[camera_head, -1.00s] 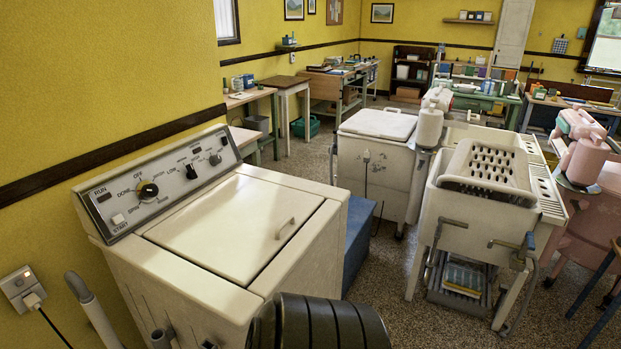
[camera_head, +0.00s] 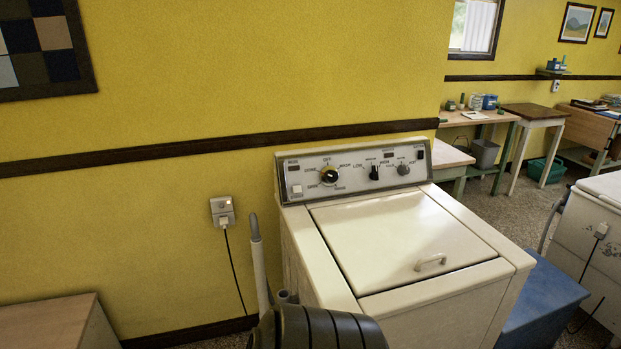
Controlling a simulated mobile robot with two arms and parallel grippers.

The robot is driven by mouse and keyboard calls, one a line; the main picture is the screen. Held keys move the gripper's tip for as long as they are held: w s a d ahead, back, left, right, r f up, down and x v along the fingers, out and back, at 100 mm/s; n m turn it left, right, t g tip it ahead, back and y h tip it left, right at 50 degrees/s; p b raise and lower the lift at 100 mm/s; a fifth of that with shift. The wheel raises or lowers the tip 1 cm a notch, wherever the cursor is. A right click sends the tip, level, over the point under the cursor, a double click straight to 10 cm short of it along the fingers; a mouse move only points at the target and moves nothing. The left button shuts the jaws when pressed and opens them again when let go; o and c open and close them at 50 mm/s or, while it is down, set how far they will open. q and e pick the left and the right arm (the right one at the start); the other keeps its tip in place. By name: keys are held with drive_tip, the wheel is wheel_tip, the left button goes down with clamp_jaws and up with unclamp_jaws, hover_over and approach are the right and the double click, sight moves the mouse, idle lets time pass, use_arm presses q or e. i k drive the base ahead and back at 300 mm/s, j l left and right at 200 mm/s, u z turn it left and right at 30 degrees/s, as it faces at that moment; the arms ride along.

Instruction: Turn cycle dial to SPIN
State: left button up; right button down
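The cream top-loading washer (camera_head: 404,238) stands against the yellow wall in the head view, right of centre. Its lid is closed. Neither of my grippers shows.
A grey upright hose (camera_head: 258,260) stands at the washer's left side. A wall outlet (camera_head: 223,210) with a plugged cord is left of it. A blue box (camera_head: 541,298) stands against the washer's right side. A wooden-topped piece (camera_head: 52,325) is at the lower left.

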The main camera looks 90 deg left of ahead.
sight(329, 176)
drive_tip(key=i+u, duration=0.15)
drive_tip(key=u, duration=0.25)
drive_tip(key=i+u, duration=0.15)
drive_tip(key=u, duration=0.3)
drive_tip(key=i+u, duration=0.15)
drive_tip(key=u, duration=0.25)
drive_tip(key=i+u, duration=0.15)
drive_tip(key=u, duration=0.3)
drive_tip(key=i+l+u, duration=0.1)
drive_tip(key=u, duration=0.3)
drive_tip(key=i+l+u, duration=0.1)
drive_tip(key=l+u, duration=0.15)
drive_tip(key=u, duration=0.2)
drive_tip(key=i+l+u, duration=0.3)
drive_tip(key=u, duration=0.15)
drive_tip(key=i+l+u, duration=0.2)
drive_tip(key=l+u, duration=0.25)
